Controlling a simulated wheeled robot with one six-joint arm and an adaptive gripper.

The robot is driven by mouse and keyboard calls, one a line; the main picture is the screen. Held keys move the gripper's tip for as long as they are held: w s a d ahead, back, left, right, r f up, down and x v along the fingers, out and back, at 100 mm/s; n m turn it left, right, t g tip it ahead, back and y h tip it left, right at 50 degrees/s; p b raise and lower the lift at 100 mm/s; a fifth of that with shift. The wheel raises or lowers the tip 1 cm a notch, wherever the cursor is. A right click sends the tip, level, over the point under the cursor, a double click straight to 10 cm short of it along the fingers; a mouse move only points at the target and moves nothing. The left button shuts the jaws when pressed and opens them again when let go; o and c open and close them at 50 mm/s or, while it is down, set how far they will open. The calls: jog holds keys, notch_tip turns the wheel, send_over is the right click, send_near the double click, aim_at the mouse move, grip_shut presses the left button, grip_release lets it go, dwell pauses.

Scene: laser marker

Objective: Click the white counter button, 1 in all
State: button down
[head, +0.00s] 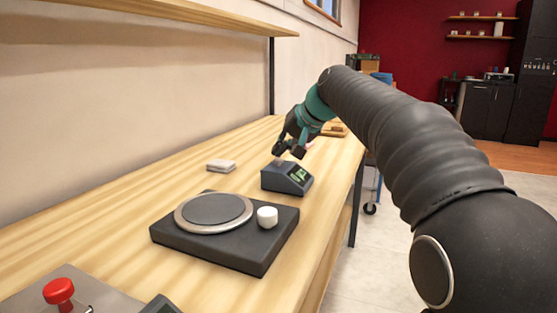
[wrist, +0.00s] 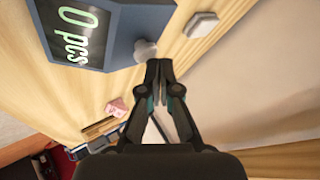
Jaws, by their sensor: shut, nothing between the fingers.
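The counter (head: 290,182) is a small dark box with a sloped green-lit display, on the wooden bench in the head view. In the wrist view the counter (wrist: 122,28) fills the upper left, and its display reads "0 pcs". Its white button (wrist: 145,50) is a small round knob on the casing beside the display. My gripper (head: 289,153) is shut and empty, with its fingertips close above the button end of the counter. In the wrist view the tips of my gripper (wrist: 158,66) are just beside the button; I cannot tell if they touch it.
A dark scale with a round plate (head: 215,209) and a white knob (head: 267,216) stands nearer on the bench (head: 110,222). A white block (head: 221,165) lies left of the counter. A red button (head: 59,291) is at the front left. A shelf (head: 180,12) hangs above.

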aim_at(280, 159)
jog(key=shift+f+b, duration=0.3)
jog(key=shift+f, duration=0.2)
dwell(0.6)
jog(key=shift+r, duration=0.1)
jog(key=shift+r+p, duration=0.85)
jog(key=shift+p, duration=0.1)
jog(key=shift+r, duration=0.1)
notch_tip(280, 159, up, 5)
jog(key=p, duration=0.4)
jog(key=shift+p, duration=0.4)
